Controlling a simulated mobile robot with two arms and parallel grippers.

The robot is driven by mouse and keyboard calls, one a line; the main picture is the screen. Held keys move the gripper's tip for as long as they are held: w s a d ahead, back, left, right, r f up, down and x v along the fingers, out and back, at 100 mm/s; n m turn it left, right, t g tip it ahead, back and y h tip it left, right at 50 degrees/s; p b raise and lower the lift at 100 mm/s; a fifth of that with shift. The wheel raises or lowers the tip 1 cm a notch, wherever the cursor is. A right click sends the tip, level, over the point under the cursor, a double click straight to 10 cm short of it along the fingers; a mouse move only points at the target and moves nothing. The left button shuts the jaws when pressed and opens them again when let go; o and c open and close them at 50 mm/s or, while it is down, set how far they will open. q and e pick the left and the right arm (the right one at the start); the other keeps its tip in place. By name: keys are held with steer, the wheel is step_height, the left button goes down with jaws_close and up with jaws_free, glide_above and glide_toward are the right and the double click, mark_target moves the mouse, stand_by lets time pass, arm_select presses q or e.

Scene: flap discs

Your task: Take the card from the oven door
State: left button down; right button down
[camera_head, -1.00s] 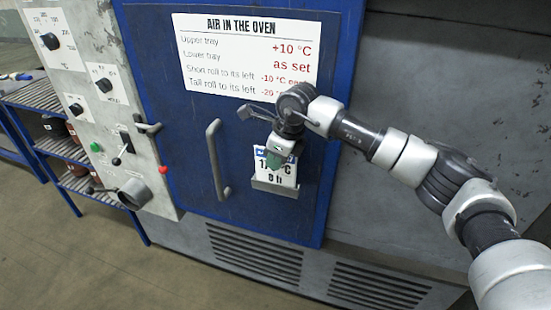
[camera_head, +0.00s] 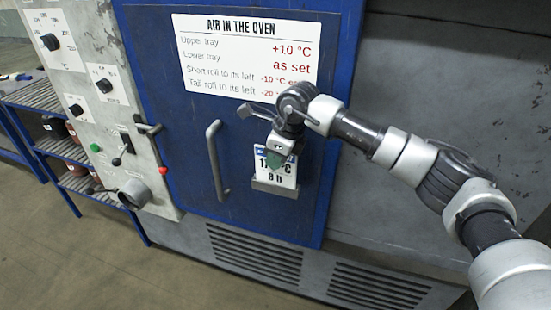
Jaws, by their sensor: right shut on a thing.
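The card (camera_head: 285,178) is white with a blue top band and black print that ends in "8 h". It stands upright in a small metal holder (camera_head: 274,188) on the blue oven door (camera_head: 180,148). My right gripper (camera_head: 276,160) comes in from the right and is shut on the card's upper part. The gripper and its greenish fingertip hide part of the print. The card's lower edge is at the holder. My left gripper is not in view.
A vertical door handle (camera_head: 216,160) is left of the card. A white notice (camera_head: 247,55) is above it. A control panel (camera_head: 90,100) with knobs and a shelf rack (camera_head: 60,150) are at the left. Vents (camera_head: 255,252) are below the door.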

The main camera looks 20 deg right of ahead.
steer(key=shift+r+p, duration=1.4)
steer(key=shift+r, duration=1.95)
steer(key=shift+f, duration=0.1)
